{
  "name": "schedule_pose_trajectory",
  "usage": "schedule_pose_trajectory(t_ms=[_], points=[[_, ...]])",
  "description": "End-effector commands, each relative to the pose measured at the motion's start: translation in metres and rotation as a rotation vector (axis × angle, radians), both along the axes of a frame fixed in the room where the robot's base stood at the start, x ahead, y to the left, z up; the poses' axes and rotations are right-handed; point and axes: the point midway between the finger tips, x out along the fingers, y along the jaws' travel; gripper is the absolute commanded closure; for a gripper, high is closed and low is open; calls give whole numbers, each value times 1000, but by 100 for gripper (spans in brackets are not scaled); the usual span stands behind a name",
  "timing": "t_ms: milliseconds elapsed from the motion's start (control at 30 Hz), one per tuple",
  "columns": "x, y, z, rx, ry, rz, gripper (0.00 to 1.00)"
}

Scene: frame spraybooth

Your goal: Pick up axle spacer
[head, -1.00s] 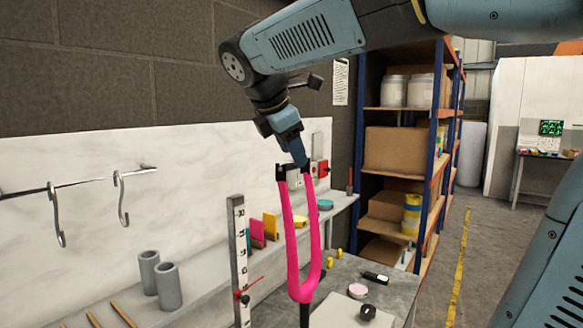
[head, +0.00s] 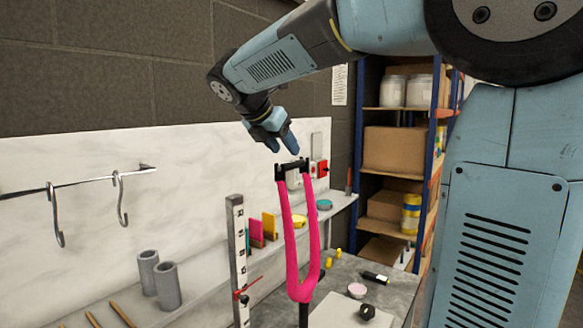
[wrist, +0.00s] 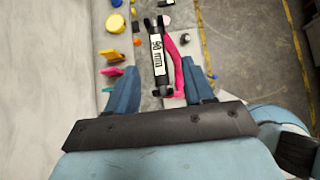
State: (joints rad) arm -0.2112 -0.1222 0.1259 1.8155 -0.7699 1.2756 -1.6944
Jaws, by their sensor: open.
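The axle spacer (head: 292,168) is a dark bar across the tips of the upright pink fork (head: 290,245). In the wrist view the axle spacer (wrist: 158,52) is a black rod with a white label that seems to read "90 mm". The pink fork (wrist: 176,68) shows beside and below it there. My gripper (head: 284,147) is open and empty, just above the spacer and apart from it. In the wrist view the fingers of my gripper (wrist: 161,84) stand wide on either side of the spacer's near end.
A striped upright gauge (head: 239,262) stands left of the fork. Grey tubes (head: 167,286) and coloured cards (head: 262,228) line the ledge by the wall. Hooks (head: 122,198) hang from a rail. A shelf rack (head: 432,190) stands behind right. The space above the fork is clear.

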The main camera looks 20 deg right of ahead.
Motion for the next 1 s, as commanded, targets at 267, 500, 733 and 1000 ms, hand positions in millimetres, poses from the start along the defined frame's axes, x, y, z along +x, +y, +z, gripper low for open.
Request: schedule_pose_trajectory(t_ms=[267, 500, 733, 1000], points=[[8, -10, -15, -1, 1, -1, 48], [21, -26, -38, 0, 1, -2, 48], [24, -30, -42, 0, -2, -1, 48], [24, -30, -42, 0, -2, -2, 63]])
